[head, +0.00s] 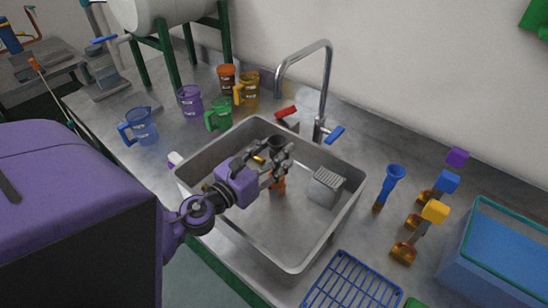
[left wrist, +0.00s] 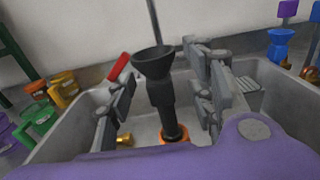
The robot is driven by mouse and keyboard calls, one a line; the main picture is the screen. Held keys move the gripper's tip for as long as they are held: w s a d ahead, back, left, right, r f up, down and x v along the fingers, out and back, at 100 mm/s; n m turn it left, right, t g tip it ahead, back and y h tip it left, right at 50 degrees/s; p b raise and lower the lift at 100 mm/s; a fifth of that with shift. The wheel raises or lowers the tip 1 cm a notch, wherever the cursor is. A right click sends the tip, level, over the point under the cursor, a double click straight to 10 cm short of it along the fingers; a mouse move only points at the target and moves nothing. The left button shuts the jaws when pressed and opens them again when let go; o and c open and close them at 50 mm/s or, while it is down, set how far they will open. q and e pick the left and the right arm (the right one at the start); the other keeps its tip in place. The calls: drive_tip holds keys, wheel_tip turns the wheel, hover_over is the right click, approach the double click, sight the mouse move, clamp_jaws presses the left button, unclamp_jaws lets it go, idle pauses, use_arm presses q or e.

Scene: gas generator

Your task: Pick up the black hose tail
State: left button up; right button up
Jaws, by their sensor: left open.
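The black hose tail (left wrist: 160,92) has a flared, funnel-like top and a narrower stem with an orange part at its foot. It stands about upright in the grey sink basin (head: 222,226). In the head view its dark top (head: 277,142) shows just behind my left gripper, which hides most of the stem. My left gripper (head: 281,163) is open inside the basin. In the left wrist view its fingers (left wrist: 166,88) lie on either side of the hose tail, with gaps visible; whether they touch it I cannot tell. My right gripper is not in view.
The basin walls surround my left gripper. A grey ribbed block (head: 326,188) and a small brass piece (left wrist: 124,140) are in the basin. A tap (head: 322,90) rises behind. Coloured jugs (head: 190,101) stand left; a blue funnel (head: 390,182) and blue rack (head: 352,284) are right.

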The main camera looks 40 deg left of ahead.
use_arm(q)
drive_tip(key=shift+w+d+r, duration=0.1)
drive_tip(key=shift+w, duration=0.75)
drive_tip(key=shift+f, duration=0.2)
drive_tip(key=shift+s, duration=0.15)
drive_tip(key=shift+c, duration=0.9)
clamp_jaws()
drive_tip(key=shift+r, duration=0.15)
